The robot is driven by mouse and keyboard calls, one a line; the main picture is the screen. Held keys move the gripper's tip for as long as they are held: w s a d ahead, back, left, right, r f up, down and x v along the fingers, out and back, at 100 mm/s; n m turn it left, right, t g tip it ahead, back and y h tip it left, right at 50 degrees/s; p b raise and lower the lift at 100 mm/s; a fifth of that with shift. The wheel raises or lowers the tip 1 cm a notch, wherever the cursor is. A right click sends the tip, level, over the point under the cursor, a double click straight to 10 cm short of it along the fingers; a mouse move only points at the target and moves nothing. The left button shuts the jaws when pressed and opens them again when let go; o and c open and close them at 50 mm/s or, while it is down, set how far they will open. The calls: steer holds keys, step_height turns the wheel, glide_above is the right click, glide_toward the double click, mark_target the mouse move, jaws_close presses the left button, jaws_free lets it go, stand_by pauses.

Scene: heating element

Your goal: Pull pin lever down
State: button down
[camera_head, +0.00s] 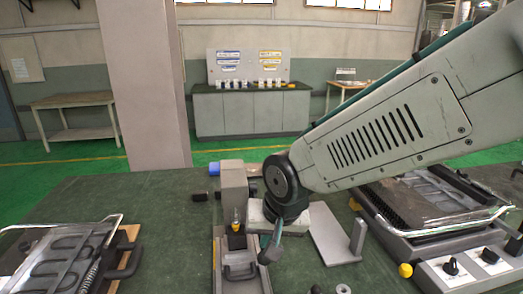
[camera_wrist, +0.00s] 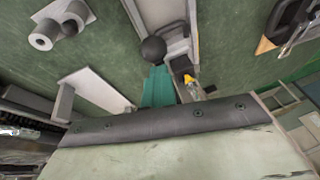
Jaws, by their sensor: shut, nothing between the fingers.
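A dark ball knob (camera_head: 267,256), which looks like the end of the pin lever, is at the right side of a grey bench fixture (camera_head: 218,262). The knob also shows in the wrist view (camera_wrist: 153,49). My gripper (camera_head: 276,236) points down from the arm's end, with its teal fingers shut and empty. In the wrist view the fingertips (camera_wrist: 158,72) are right by the knob; I cannot tell whether they touch it. The rest of the lever is hidden. A small yellow-tipped part (camera_head: 237,220) stands on the fixture, left of my gripper.
A heater panel unit with knobs (camera_head: 491,256) stands on the right, and another panel (camera_head: 55,262) on the left. A grey angled plate (camera_head: 330,236) is right of my gripper. The green bench top (camera_head: 160,225) is clear left of the fixture.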

steer(key=shift+s+d+f, duration=0.15)
steer(key=shift+d+f, duration=0.1)
steer(key=shift+f, duration=0.2)
steer(key=shift+r, duration=0.25)
steer(key=s+d+r, duration=0.3)
steer(key=s+r, duration=0.5)
steer(key=s, duration=0.1)
steer(key=shift+d+r, duration=0.2)
steer(key=shift+d, duration=0.15)
steer(key=shift+s, duration=0.1)
